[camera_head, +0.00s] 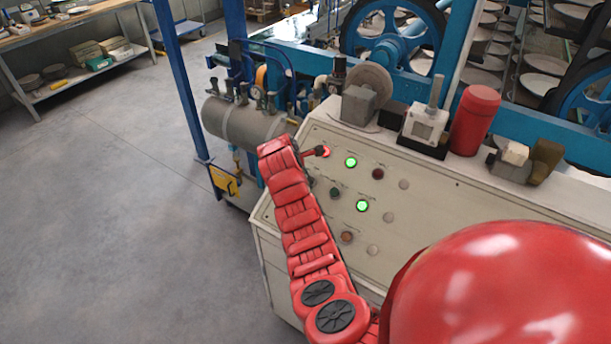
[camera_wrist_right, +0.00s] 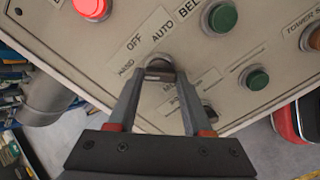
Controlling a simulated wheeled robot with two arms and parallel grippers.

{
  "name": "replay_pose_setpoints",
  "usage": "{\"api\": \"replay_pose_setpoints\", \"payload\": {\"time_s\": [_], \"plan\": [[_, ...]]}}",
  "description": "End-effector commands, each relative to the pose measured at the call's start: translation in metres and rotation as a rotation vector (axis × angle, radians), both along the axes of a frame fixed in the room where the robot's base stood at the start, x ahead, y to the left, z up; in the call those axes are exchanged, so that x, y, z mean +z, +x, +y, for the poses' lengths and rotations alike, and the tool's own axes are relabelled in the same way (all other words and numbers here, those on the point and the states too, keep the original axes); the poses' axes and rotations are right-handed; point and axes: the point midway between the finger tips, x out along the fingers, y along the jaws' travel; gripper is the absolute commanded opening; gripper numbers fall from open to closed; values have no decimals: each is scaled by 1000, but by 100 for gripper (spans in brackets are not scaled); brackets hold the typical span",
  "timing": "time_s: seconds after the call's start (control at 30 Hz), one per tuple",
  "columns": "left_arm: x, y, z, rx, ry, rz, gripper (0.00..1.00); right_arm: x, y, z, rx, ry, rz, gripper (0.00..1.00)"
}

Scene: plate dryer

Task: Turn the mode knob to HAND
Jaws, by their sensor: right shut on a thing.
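The mode knob (camera_wrist_right: 160,68) is a small dark grey selector on the pale control panel, with the labels HAND, OFF and AUTO printed around its upper left side. My right gripper (camera_wrist_right: 160,74) is shut on the knob, one finger on each side of it. The fingertips partly cover the knob, and I cannot tell which label it points to. In the head view my red right arm (camera_head: 303,225) reaches up over the left part of the control panel (camera_head: 290,205) and hides the knob and the fingers. My left gripper is not in view.
A lit red lamp (camera_wrist_right: 92,8) and green buttons (camera_wrist_right: 222,17) sit close to the knob. On top of the cabinet stand a red cylinder (camera_head: 475,120) and other fittings. A grey tank (camera_head: 240,125) is behind the left edge. Open floor (camera_head: 90,230) lies to the left.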

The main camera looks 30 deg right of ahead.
Motion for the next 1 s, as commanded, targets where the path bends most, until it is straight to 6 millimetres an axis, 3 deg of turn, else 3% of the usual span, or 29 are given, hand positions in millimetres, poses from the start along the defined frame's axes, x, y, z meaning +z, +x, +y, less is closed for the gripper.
{"api": "replay_pose_setpoints", "payload": {"time_s": [0.7, 0.73, 0.87, 1.0], "plan": [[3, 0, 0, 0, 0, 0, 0, 0, 0, 0, 61, -14, 33, 0], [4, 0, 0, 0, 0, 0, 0, 0, 0, 0, 62, -14, 32, 55], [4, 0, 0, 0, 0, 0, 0, 0, 0, 0, 61, -14, 33, 79], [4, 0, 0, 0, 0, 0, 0, 0, 0, 0, 61, -14, 32, 80]]}}
